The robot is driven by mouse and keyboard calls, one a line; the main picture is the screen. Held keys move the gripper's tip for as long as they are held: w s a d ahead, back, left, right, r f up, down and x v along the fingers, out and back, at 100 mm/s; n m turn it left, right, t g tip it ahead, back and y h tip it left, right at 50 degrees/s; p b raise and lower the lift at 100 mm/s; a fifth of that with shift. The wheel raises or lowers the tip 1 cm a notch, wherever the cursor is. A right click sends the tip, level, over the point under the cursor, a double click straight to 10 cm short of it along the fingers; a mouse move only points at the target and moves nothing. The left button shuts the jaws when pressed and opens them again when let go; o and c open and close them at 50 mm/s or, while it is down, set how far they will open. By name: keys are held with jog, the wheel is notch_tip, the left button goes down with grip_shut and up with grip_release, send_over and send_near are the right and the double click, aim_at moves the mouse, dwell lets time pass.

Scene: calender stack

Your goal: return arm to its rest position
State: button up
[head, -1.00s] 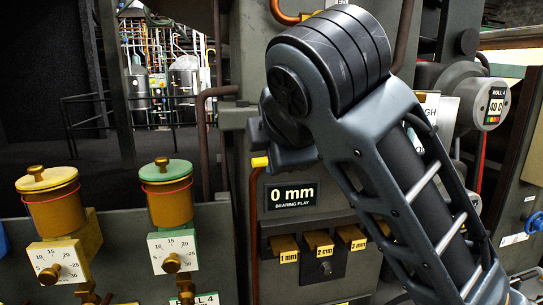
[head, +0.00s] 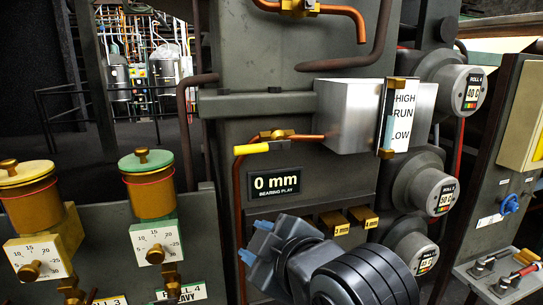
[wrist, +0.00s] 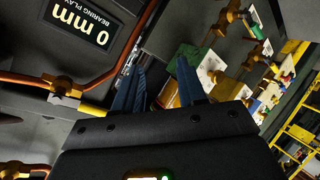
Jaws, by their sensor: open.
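My arm is folded low in the head view, with its dark round joint (head: 365,275) at the bottom edge. My gripper (head: 254,241) points to the left, its blue fingers apart with nothing seen between them. It appears just below and left of the "0 mm bearing play" sign (head: 275,184). In the wrist view the two blue fingers of my gripper (wrist: 160,68) stand apart, with only background between them. The sign also shows tilted in the wrist view (wrist: 85,25). My arm hides part of the row of brass gauge blocks (head: 347,221).
Two brass cups (head: 150,190) with dials stand at left. A yellow-handled lever (head: 262,147) on a copper pipe is above the sign. A grey box with a high/low gauge (head: 395,115) and round roll dials (head: 468,93) are at right. A control panel (head: 505,180) stands far right.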

jog(key=s+d+f+m+t+h, duration=0.1)
jog(key=s+d+f+m+h, duration=0.1)
jog(key=s+d+f+m, duration=0.5)
jog(key=s+d+f+m+t+h, duration=0.15)
jog(key=s+d+f+m, duration=0.3)
jog(key=s+f, duration=0.5)
jog(key=s+d+r+m+h, duration=0.1)
jog(key=s+d, duration=0.5)
jog(key=s, duration=0.6)
jog(key=s+d+r+m+h, duration=0.2)
jog(key=s+d, duration=0.4)
jog(key=s, duration=0.5)
jog(key=shift+s+r+t, duration=0.35)
jog(key=shift+r, duration=0.2)
